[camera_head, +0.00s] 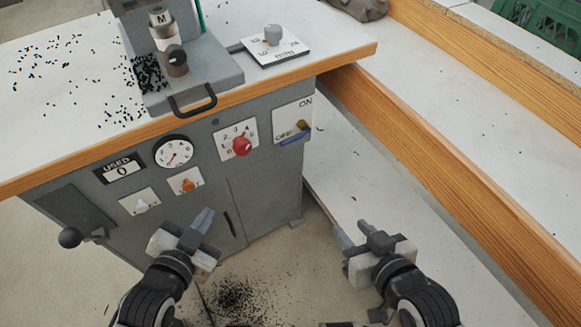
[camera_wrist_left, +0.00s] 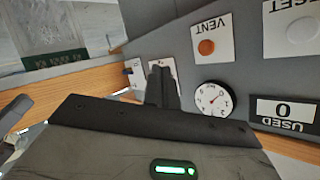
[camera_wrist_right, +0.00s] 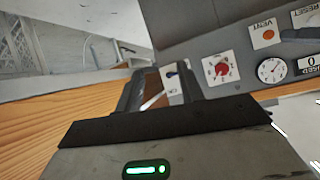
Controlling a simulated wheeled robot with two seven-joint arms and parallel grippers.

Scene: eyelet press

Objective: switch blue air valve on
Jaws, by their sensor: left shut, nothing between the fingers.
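The air valve's white ON/OFF plate (camera_head: 283,122) is on the right end of the grey press front. Its blue handle (camera_head: 293,138) lies along the lower part of the plate, beside the OFF mark, below a brass-coloured fitting. The right wrist view shows the plate (camera_wrist_right: 172,88) between the fingers, with a small dark blue part in sight. My right gripper (camera_head: 350,233) is open and empty, below and right of the valve and apart from it. My left gripper (camera_head: 204,219) is shut and empty, in front of the lower press front, away from the valve.
Left of the valve are a red selector knob (camera_head: 242,146), a gauge (camera_head: 174,152), an orange VENT button (camera_head: 187,185) and a white RESET button (camera_head: 141,205). A black ball lever (camera_head: 70,237) sticks out at left. A wooden-edged bench (camera_head: 440,165) runs along the right.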

